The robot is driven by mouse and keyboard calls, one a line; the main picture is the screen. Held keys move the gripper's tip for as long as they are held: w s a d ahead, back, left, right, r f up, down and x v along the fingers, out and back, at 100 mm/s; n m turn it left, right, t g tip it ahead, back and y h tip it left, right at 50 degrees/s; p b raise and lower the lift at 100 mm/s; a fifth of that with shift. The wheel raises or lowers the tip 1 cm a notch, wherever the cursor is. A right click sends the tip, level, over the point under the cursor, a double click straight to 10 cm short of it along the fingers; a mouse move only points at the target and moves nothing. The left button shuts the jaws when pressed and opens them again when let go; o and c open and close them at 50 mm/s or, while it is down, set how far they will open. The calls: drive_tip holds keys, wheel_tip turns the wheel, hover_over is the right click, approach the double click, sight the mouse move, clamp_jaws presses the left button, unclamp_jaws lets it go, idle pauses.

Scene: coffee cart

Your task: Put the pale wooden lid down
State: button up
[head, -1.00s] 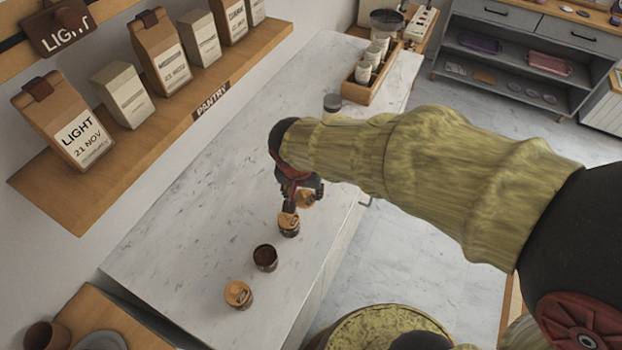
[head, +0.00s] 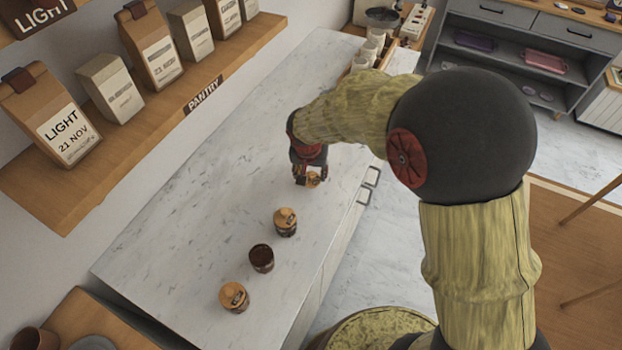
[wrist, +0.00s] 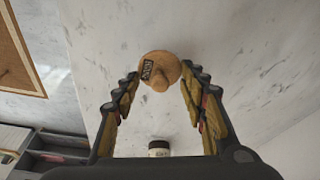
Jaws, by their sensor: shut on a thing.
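The pale wooden lid (head: 313,179) is a round disc with a knob and a small dark label. In the wrist view the lid (wrist: 161,69) sits between the fingertips. My gripper (head: 308,177) is shut on it, low over the marble counter (head: 190,225); I cannot tell whether the lid touches the top. In the wrist view my gripper (wrist: 161,82) hides little of the lid. An open dark jar (head: 261,259) stands between two jars with wooden lids, one nearer (head: 234,297) and one farther (head: 285,222).
Bare marble lies around my gripper and left of the jars. The counter's right edge, with a metal handle (head: 369,184) below, is close by. A shelf of coffee bags (head: 150,50) runs along the left wall. A small jar (wrist: 159,148) shows in the wrist view.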

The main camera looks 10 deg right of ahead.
drive_tip(key=shift+s+f, duration=0.1)
drive_tip(key=shift+f, duration=0.9)
drive_tip(key=shift+f+b, duration=0.3)
drive_tip(key=shift+b, duration=0.15)
drive_tip(key=o, duration=1)
drive_tip(key=shift+c, duration=0.2)
